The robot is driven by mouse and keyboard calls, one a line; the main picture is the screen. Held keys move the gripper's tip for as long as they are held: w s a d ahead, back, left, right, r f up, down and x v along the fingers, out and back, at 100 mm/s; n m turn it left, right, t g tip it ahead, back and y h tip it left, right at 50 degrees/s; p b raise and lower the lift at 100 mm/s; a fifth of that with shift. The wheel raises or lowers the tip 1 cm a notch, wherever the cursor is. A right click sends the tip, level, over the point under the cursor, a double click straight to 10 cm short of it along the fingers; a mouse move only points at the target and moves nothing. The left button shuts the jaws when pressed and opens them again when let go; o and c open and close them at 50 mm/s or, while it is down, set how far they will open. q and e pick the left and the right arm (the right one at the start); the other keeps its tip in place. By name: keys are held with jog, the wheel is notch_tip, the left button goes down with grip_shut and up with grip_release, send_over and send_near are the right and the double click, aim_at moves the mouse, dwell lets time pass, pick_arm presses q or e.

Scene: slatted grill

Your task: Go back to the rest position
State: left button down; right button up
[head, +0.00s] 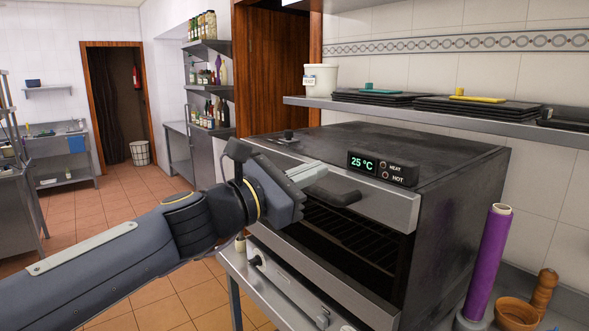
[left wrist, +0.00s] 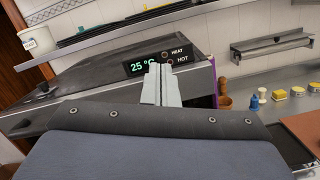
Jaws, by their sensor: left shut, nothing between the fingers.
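My left arm comes in from the left in the head view. My left gripper (head: 308,174) is shut and empty, in front of the upper front of the grill oven (head: 441,221). In the left wrist view its closed fingers (left wrist: 161,86) point up just below the display. The oven has a black display (head: 382,167) that reads 25 °C, with HEAT and HOT beside it. A dark handle (head: 333,194) sits below the top edge, close to the gripper. The front opening shows slatted racks (head: 350,238) inside. My right gripper is not seen.
A steel shelf (head: 430,110) above the oven holds a white bucket (head: 320,79) and black trays (head: 474,107). A purple roll (head: 487,262), a mortar (head: 516,313) and a pestle (head: 544,289) stand right of the oven. Tiled floor (head: 130,191) is open at the left.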

pick_arm(q)
jog(key=s+a+f+m+g+y, duration=0.1)
jog(key=s+a+f+m+y, duration=0.3)
jog(key=s+a+f, duration=0.5)
jog(key=s+a+f+m+g+y, duration=0.2)
jog(key=s+a+f+m+y, duration=0.2)
jog(key=s+a+f+m, duration=0.4)
jog(key=s+a+f+m+g+y, duration=0.1)
jog(key=s+a+f+m+y, duration=0.3)
jog(key=s+a+f, duration=0.6)
notch_tip(320, 180, down, 8)
jog(key=m+b, duration=0.1)
jog(key=m, duration=0.1)
jog(key=shift+s+a+f+m+g+y, duration=0.2)
jog(key=shift+m+g+y, duration=0.1)
jog(key=shift+g+y, duration=0.1)
